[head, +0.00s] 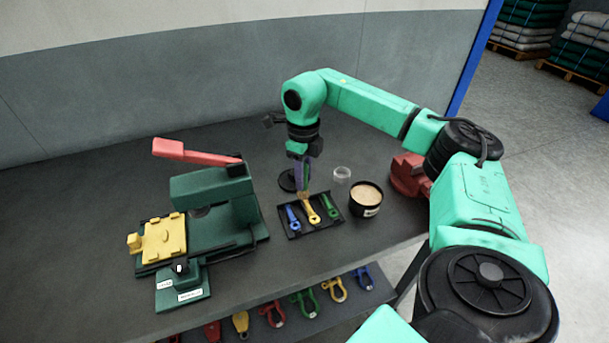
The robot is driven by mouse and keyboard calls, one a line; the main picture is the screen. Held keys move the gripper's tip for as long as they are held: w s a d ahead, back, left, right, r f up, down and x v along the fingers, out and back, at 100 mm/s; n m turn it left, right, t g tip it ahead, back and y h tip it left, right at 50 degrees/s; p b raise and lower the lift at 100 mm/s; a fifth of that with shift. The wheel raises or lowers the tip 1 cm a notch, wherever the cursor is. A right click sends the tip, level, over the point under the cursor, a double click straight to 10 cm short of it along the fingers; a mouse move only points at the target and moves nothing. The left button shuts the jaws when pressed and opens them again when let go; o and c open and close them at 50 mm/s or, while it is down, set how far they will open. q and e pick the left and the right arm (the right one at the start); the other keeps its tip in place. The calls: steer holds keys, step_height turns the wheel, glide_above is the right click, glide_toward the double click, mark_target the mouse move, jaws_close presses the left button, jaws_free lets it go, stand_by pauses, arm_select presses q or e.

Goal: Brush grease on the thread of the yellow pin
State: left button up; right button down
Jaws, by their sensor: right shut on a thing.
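A black tray (296,236) on the bench holds a blue pin (293,217), a yellow pin (312,213) and a green pin (330,208) side by side. My right gripper (304,160) points down above the tray, shut on a brush (304,180) with a purplish handle. The brush's lower end is at the far end of the yellow pin and partly covers it. I cannot tell if the bristles touch the thread. An open black tub (366,208) of tan grease stands right of the tray. My left gripper is out of view.
A clear jar (342,175) stands behind the tray, and a red vise-like thing (408,175) is at the right. A green press (213,197) with a red lever and yellow plate fills the left. Coloured shackles (304,302) lie on a lower shelf.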

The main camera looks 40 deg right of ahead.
steer(key=shift+w+d+r+p, duration=0.1)
steer(key=shift+w+r+p, duration=0.3)
steer(key=shift+r+p, duration=0.35)
steer(key=r+p, duration=0.1)
steer(key=r, duration=0.2)
steer(key=shift+s+a+p, duration=0.2)
steer(key=shift+s+p, duration=0.15)
steer(key=shift+p, duration=0.05)
steer(key=shift+r+p, duration=0.35)
step_height(320, 180, up, 2)
steer(key=shift+w+d+p, duration=0.1)
steer(key=shift+w+p, duration=0.05)
steer(key=shift+p, duration=0.85)
steer(key=shift+r+p, duration=0.3)
steer(key=shift+r, duration=0.15)
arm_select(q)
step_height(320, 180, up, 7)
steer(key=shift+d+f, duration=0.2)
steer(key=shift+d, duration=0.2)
